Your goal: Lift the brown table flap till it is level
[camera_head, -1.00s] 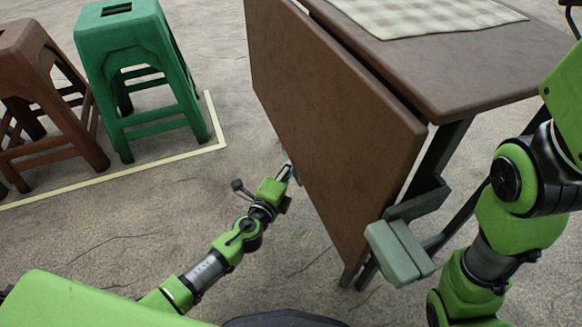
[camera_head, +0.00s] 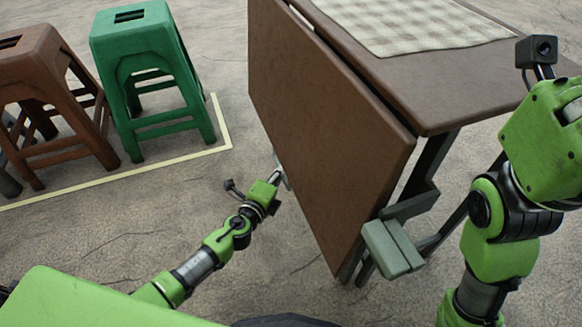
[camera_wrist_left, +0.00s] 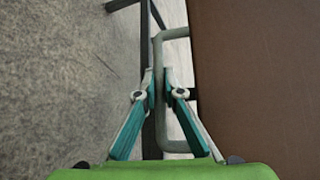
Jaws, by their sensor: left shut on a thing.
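The brown flap (camera_head: 325,140) hangs steeply down from the side of the brown table (camera_head: 440,85), with a narrow gap between their edges. In the left wrist view the flap (camera_wrist_left: 255,80) fills the right side. A pale grey-green loop handle (camera_wrist_left: 174,34) sticks out from the flap's edge. My left gripper (camera_head: 277,172) is at the flap's lower left edge. In its wrist view the fingers (camera_wrist_left: 160,85) are shut on the handle's long bar. My right arm is raised at the right; its fingers are out of view.
A checked cloth (camera_head: 415,25) lies on the tabletop. A grey-green block-like support (camera_head: 392,248) juts out near the flap's lower right. A green stool (camera_head: 150,80) and a brown stool (camera_head: 45,95) stand at the left behind a yellow floor line (camera_head: 125,172).

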